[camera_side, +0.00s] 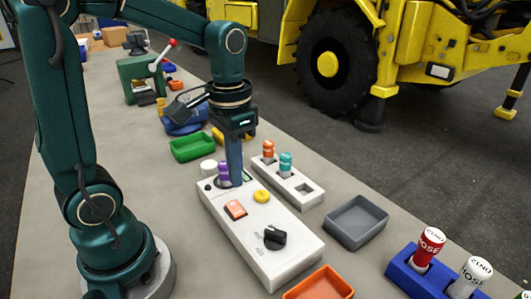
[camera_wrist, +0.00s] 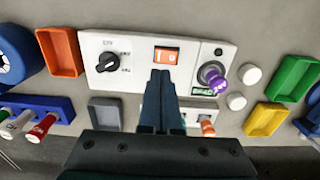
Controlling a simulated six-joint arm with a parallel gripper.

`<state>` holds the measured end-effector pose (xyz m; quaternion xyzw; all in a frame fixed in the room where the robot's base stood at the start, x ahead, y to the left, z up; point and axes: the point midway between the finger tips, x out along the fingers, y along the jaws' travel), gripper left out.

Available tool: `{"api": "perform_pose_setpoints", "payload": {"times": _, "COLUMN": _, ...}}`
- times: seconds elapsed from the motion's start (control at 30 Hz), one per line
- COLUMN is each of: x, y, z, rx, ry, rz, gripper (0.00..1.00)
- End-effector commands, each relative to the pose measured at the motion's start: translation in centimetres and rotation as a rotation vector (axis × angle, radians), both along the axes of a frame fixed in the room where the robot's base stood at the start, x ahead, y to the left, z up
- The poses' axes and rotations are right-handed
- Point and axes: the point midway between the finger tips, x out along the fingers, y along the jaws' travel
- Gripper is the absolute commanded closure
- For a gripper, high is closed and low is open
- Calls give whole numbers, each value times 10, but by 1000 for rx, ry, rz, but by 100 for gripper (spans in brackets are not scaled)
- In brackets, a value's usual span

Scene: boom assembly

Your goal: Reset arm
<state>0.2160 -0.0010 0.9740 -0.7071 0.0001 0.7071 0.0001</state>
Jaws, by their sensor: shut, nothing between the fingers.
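My gripper (camera_side: 235,183) is shut and empty, its fingers pointing down over the far part of the white control box (camera_side: 228,235). In the wrist view the shut fingers (camera_wrist: 161,74) cover part of the box, just below the orange rocker switch (camera_wrist: 166,55). The box also carries a black knob (camera_side: 274,237), a yellow button (camera_side: 261,196) and a purple piece (camera_wrist: 212,77). The fingers hide the yellow button in the wrist view. In the side view the fingers stand close beside the purple piece; I cannot tell whether they touch the box.
A white holder (camera_side: 311,203) with orange and teal pegs stands right of the box. Grey (camera_side: 356,222), orange (camera_side: 319,286) and green (camera_side: 191,147) trays lie around it. A blue rack (camera_side: 402,272) with bottles is at the front right. A yellow vehicle stands beyond the table.

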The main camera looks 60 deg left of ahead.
Motion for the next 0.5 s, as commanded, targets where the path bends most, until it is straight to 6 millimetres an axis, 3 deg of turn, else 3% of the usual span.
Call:
{"api": "perform_pose_setpoints", "payload": {"times": 0.33, "x": 0, "y": 0, "z": 2, "rx": 0, "ry": -1, "rz": -2, "gripper": 100}}
{"api": "perform_pose_setpoints", "payload": {"times": 0.5, "x": -2, "y": -7, "z": 17, "rx": 12, "ry": -71, "rz": -30, "gripper": 100}}
